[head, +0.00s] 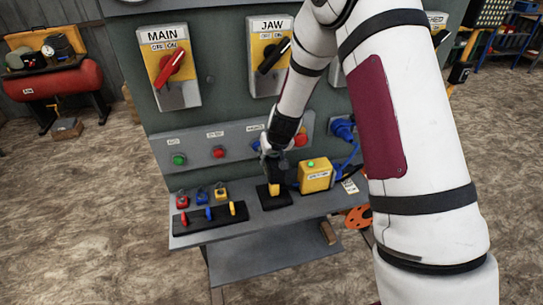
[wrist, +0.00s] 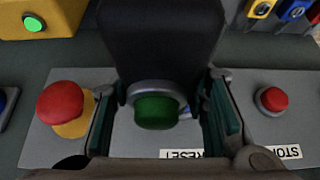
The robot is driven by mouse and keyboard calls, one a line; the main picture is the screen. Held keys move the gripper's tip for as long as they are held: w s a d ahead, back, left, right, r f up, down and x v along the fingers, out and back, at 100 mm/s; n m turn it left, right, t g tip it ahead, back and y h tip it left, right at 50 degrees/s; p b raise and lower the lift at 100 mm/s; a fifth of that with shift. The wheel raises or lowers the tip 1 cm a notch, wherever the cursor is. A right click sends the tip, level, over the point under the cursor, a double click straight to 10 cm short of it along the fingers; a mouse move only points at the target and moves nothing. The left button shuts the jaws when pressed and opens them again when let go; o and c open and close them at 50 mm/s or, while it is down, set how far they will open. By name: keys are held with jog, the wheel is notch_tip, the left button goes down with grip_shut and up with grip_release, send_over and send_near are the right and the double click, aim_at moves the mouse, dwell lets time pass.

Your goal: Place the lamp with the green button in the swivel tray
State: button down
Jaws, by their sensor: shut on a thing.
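My gripper (head: 273,168) is low over the grey shelf, in front of the button panel. In the wrist view my gripper (wrist: 168,98) has one finger on each side of a dark body with a grey collar and a green button, which looks like the lamp (wrist: 157,110). The gripper is shut on it. In the head view the lamp is mostly hidden, and I cannot tell whether it touches anything below. A black base (head: 264,197) with a yellow upright piece (head: 275,188) is under the gripper. I cannot pick out the swivel tray for sure.
A yellow box with a green top button (head: 315,177) stands close right of my gripper. Small padlock-like blocks (head: 202,196) and a black rack with coloured handles (head: 210,217) are on the left. Panel buttons (head: 218,152) stick out behind. An orange disc (head: 359,217) is at the right edge.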

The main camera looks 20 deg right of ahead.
jog(key=shift+w+f, duration=0.1)
jog(key=shift+f, duration=0.25)
jog(key=c, duration=0.9)
grip_release()
jog(key=shift+c, duration=0.2)
